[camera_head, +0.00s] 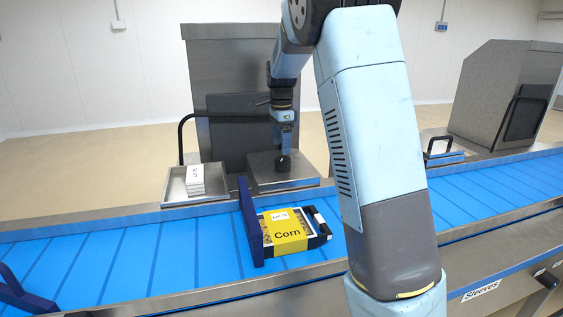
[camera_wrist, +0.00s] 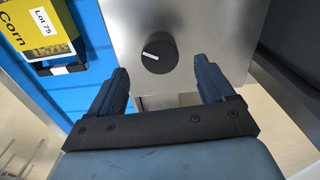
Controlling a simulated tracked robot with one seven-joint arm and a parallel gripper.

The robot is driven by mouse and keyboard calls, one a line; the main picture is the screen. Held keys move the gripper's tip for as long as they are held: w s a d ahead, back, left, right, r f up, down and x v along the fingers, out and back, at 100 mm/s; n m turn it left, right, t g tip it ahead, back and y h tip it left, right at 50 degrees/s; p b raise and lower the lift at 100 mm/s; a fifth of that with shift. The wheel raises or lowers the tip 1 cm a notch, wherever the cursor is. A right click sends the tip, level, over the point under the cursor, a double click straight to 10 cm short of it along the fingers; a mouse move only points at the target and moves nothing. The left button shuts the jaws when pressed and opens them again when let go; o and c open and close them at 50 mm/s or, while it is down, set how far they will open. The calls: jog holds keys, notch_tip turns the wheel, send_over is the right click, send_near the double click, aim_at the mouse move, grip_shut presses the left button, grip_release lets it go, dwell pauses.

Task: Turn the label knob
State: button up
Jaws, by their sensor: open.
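The label knob (camera_wrist: 158,53) is a round black dial with a white pointer line, on a bare metal top plate. In the wrist view its pointer lies toward the left and slightly up. My gripper (camera_wrist: 162,72) is open, its two dark blue fingers apart on either side below the knob in the picture, with nothing between them. In the head view my gripper (camera_head: 285,142) points down just above the knob (camera_head: 283,163), on the metal box behind the conveyor. I cannot tell whether the fingertips reach down beside the knob.
A yellow-sleeved Corn tray (camera_head: 287,233) with a lot label lies on the blue conveyor (camera_head: 130,262) beside a dark blue bar (camera_head: 250,220). A metal tray (camera_head: 176,187) with white labels (camera_head: 195,178) stands left of the knob box. A dark upright panel (camera_head: 232,125) rises behind.

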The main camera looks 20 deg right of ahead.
aim_at(281, 158)
notch_tip(281, 158, down, 7)
jog(key=shift+f, duration=0.1)
dwell(0.3)
jog(key=shift+c, duration=0.5)
jog(key=c, duration=0.9)
jog(key=shift+o, duration=0.2)
